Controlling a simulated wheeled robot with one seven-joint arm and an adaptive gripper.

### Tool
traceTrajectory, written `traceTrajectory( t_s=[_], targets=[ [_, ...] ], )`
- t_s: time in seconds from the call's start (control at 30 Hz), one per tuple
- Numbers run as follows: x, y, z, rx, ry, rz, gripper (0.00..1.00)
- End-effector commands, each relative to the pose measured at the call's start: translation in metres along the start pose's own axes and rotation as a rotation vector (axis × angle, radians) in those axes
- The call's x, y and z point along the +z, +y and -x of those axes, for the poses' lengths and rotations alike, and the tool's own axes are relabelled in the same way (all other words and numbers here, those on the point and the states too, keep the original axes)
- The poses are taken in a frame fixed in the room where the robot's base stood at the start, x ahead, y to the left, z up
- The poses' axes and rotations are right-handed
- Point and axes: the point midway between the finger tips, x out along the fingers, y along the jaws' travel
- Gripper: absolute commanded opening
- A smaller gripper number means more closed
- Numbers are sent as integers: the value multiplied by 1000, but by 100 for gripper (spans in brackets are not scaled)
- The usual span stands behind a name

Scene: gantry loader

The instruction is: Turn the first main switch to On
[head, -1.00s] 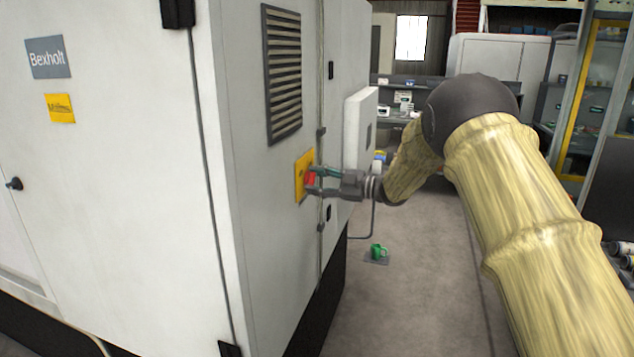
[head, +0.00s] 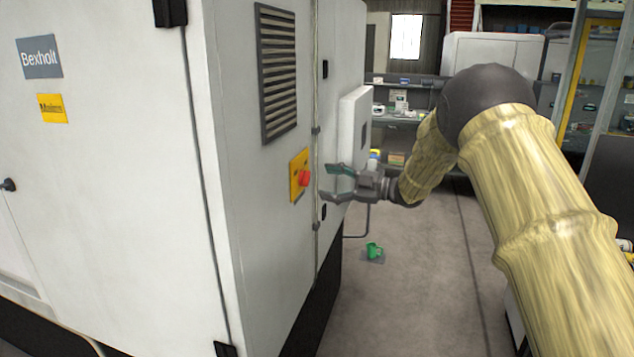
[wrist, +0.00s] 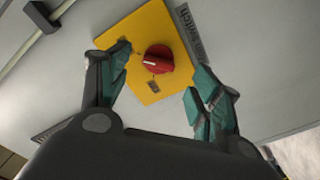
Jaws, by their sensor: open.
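The main switch is a red rotary knob (head: 304,178) on a yellow plate (head: 294,186) on the side of the grey cabinet. In the wrist view the red knob (wrist: 157,60) has a pale pointer line, and the yellow plate (wrist: 143,28) has small marks too blurred to read. A label reading "switch" in part (wrist: 192,38) lies beside the plate. My gripper (head: 328,184) is open and empty, a short way off the cabinet side, right of the knob. In the wrist view my gripper's fingers (wrist: 157,82) stand apart on either side of the knob, not touching it.
The large cabinet (head: 150,200) fills the left, with a vent grille (head: 277,75) above the switch. A box (head: 353,135) juts from the cabinet behind my gripper. A green mug (head: 374,250) stands low near the floor.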

Motion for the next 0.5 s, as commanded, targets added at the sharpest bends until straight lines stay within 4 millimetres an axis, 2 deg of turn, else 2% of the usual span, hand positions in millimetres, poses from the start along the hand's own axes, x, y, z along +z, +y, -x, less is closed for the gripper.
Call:
traceTrajectory(
  t_s=[0.2, 0.5],
  targets=[
    [0, 1, 38, 2, 0, 1, 64],
    [0, 0, 64, 0, 1, 1, 64]
  ],
)
